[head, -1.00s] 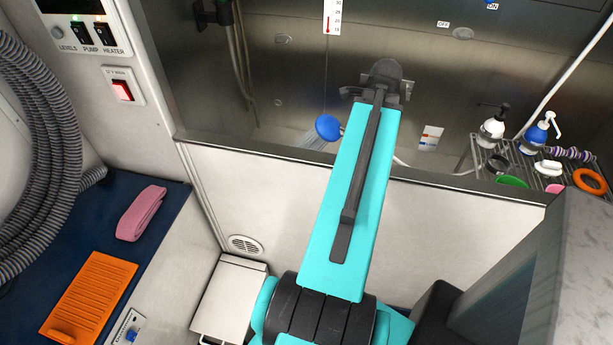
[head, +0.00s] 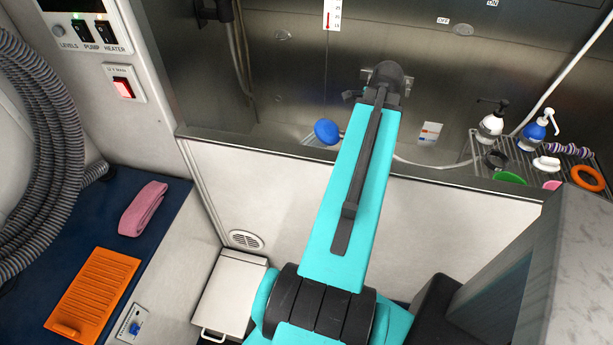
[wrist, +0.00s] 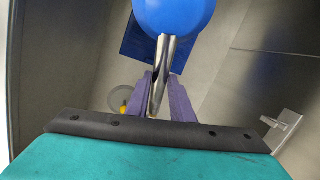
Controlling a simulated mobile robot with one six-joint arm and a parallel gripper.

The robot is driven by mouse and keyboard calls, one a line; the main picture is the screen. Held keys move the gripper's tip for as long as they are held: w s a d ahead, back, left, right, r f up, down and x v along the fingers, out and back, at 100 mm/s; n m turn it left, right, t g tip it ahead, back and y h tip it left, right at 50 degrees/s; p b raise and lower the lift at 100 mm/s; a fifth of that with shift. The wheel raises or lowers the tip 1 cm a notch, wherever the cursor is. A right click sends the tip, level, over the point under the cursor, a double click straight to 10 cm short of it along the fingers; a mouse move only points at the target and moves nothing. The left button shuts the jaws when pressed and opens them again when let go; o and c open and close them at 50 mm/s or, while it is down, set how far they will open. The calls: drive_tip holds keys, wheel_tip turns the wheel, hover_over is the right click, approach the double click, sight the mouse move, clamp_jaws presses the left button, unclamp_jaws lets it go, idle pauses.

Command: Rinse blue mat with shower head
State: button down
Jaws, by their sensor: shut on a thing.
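The shower head has a round blue head (wrist: 175,12) and a shiny metal handle. It shows in the head view (head: 326,131) just above the tub's front edge, left of my arm. My gripper (wrist: 160,78), with purple fingers, is shut on the handle in the wrist view. In the head view the gripper is hidden behind my arm. The blue mat (wrist: 133,45) lies below in the tub, partly covered by the shower head in the wrist view. The tub wall hides it in the head view.
The metal tub's front wall (head: 300,190) stands before me. A wire rack (head: 475,148) with bottles and small items is at right. A drain (wrist: 124,103) with a small yellow thing shows beside the mat. A pink towel (head: 143,208) and orange slatted item (head: 93,290) lie at left.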

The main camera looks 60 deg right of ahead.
drive_tip(key=shift+f, duration=0.35)
drive_tip(key=shift+w+a, duration=0.1)
drive_tip(key=shift+w, duration=0.05)
drive_tip(key=shift+w+a, duration=0.1)
drive_tip(key=shift+w, duration=0.25)
idle(0.3)
drive_tip(key=shift+s+p, duration=0.15)
drive_tip(key=shift+p, duration=0.2)
idle(0.3)
drive_tip(key=shift+s+d, duration=0.2)
drive_tip(key=shift+s, duration=0.15)
drive_tip(key=shift+w+a, duration=0.1)
drive_tip(key=shift+w, duration=0.05)
idle(0.5)
drive_tip(key=shift+w+a+p, duration=0.15)
drive_tip(key=shift+w+p, duration=0.25)
